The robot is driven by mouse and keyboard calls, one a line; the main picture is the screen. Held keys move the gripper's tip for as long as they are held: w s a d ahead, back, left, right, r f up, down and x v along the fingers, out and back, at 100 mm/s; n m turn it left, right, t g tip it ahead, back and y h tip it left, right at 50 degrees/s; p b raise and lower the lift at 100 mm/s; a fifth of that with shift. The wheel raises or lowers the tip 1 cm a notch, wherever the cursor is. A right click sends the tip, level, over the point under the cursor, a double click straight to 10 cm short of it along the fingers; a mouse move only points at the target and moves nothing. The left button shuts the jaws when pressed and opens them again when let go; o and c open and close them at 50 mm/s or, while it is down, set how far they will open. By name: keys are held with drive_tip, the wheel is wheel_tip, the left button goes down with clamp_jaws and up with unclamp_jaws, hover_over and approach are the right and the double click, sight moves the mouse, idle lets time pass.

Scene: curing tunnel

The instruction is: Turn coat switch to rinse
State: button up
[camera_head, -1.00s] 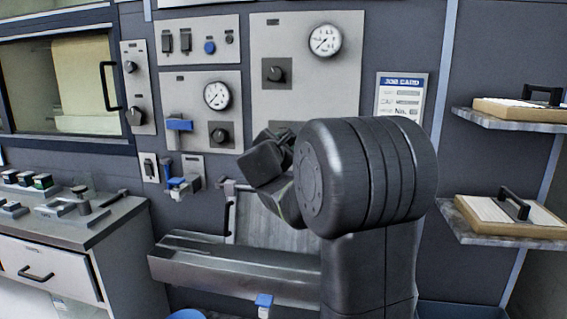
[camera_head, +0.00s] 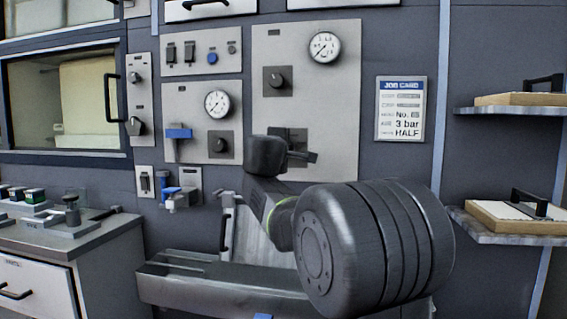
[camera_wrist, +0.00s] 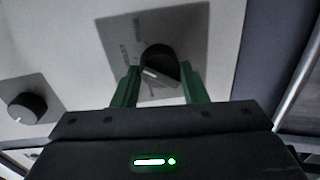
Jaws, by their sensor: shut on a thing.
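A black rotary switch knob (camera_wrist: 158,66) sits on a dark grey square plate (camera_wrist: 190,38) with small blurred labels around it. A short white mark shows on the knob's face, toward its left side. My gripper (camera_wrist: 159,72) has its two green fingers shut on this knob, one on each side. In the head view, my gripper (camera_head: 298,156) is at the lower switch of the tall light panel (camera_head: 335,100). Its dark body and my arm hide most of that switch. The labels are too blurred to read, so I cannot tell which position the knob points to.
Another black knob (camera_head: 220,144) is on the panel to the left, below a gauge (camera_head: 217,103) and beside a blue lever (camera_head: 179,133). A knob (camera_head: 274,80) sits above. A job card (camera_head: 401,108) hangs right, reading 3 bar and HALF. A metal trough (camera_head: 215,285) lies below.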

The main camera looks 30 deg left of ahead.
drive_tip(key=shift+m+y+b, duration=0.3)
drive_tip(key=shift+m+b, duration=2.3)
drive_tip(key=shift+m, duration=0.3)
drive_tip(key=shift+d+r, duration=0.1)
drive_tip(key=o, duration=1)
drive_tip(key=shift+c, duration=0.2)
drive_tip(key=f+v, duration=0.1)
drive_tip(key=v, duration=1.2)
drive_tip(key=shift+s+r, duration=0.35)
drive_tip(key=shift+r, duration=0.05)
